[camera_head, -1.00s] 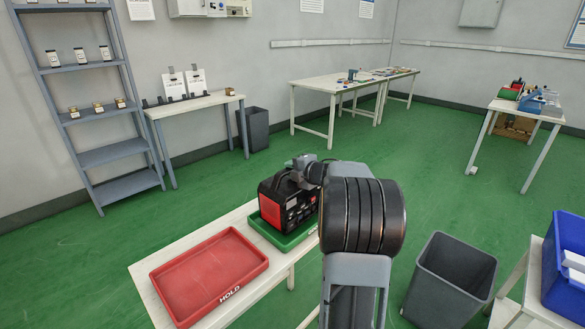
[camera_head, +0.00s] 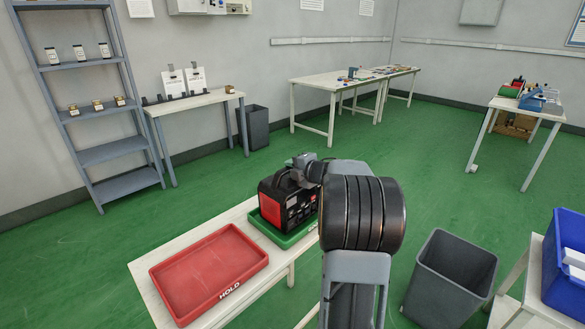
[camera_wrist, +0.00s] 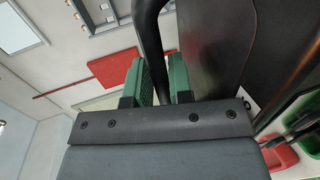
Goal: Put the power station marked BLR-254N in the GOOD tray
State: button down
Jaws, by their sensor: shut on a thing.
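A black power station with a red end panel (camera_head: 270,208) is upright in the green tray (camera_head: 262,229) on the white table. Its marking is too small to read. It covers much of the tray, and no GOOD lettering is legible. My gripper (camera_head: 303,165) is at the top of the station, partly hidden by my own arm. In the wrist view, its green-padded fingers (camera_wrist: 163,80) are shut on the black handle (camera_wrist: 150,35). The station's dark body (camera_wrist: 212,45) fills the right of that view. I cannot tell whether its base touches the tray floor.
An empty red HOLD tray (camera_head: 208,270) is left of the green tray on the same white table (camera_head: 150,275). A grey bin (camera_head: 450,275) and a blue crate (camera_head: 565,265) stand to the right. A shelf rack (camera_head: 100,157) is at back left.

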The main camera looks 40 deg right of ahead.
jog(key=shift+f+b, duration=0.1)
jog(key=shift+b, duration=0.2)
dwell(0.4)
jog(key=c, duration=1.3)
grip_release()
jog(key=shift+s, duration=0.1)
jog(key=o, duration=0.6)
jog(key=shift+f, duration=0.25)
jog(key=shift+s, duration=0.1)
jog(key=shift+s+d, duration=0.15)
jog(key=shift+s, duration=0.75)
jog(key=shift+s+d, duration=0.2)
jog(key=shift+s, duration=1.35)
jog(key=c, duration=0.3)
jog(key=o, duration=0.3)
jog(key=shift+s+d, duration=0.15)
jog(key=shift+s, duration=1.7)
